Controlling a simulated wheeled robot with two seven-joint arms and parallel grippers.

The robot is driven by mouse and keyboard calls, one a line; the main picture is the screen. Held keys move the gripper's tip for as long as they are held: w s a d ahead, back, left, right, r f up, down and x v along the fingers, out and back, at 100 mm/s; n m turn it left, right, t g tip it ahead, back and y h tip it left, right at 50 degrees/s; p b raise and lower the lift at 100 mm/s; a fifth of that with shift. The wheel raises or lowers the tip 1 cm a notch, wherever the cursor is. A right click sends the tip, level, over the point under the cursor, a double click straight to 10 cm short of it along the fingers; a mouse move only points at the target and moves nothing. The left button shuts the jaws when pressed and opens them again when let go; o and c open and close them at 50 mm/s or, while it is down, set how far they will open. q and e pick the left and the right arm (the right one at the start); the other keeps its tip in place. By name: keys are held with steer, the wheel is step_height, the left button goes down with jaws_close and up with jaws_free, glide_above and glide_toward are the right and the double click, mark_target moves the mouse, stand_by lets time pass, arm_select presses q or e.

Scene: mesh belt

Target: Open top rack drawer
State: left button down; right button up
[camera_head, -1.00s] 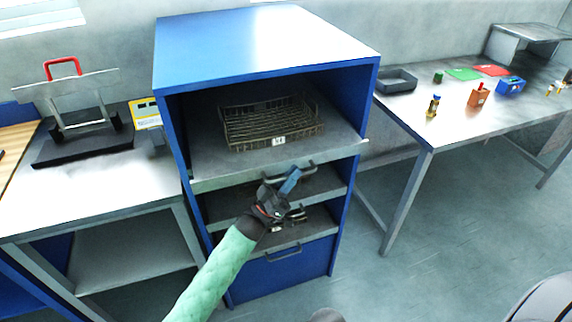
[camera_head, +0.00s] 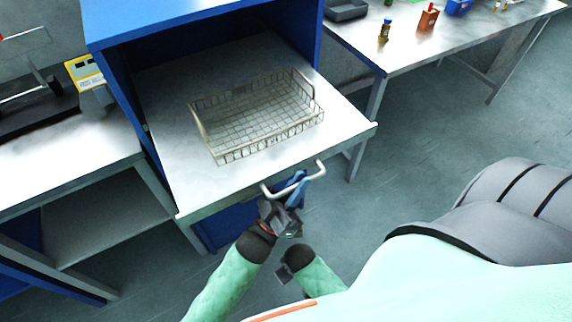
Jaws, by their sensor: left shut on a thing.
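The top rack drawer (camera_head: 165,100) is a flat grey shelf slid out of the blue rack (camera_head: 205,22), sticking out past its front. Its pale bar handle (camera_head: 318,172) is on the front edge. My left gripper (camera_head: 291,190), with blue fingers, is shut on the handle near its middle. A second green arm end with a black cuff (camera_head: 300,257) shows just below; it seems to be my right arm, and its jaws cannot be made out.
A wire mesh basket (camera_head: 262,125) sits on the drawer. A bench with a yellow-faced device (camera_head: 87,72) stands left, and a table (camera_head: 415,52) with small bottles and boxes stands right. Grey floor (camera_head: 420,150) is open at the right.

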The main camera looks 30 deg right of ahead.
arm_select(q)
steer(key=shift+s, duration=1)
steer(key=c, duration=1.5)
jaws_free()
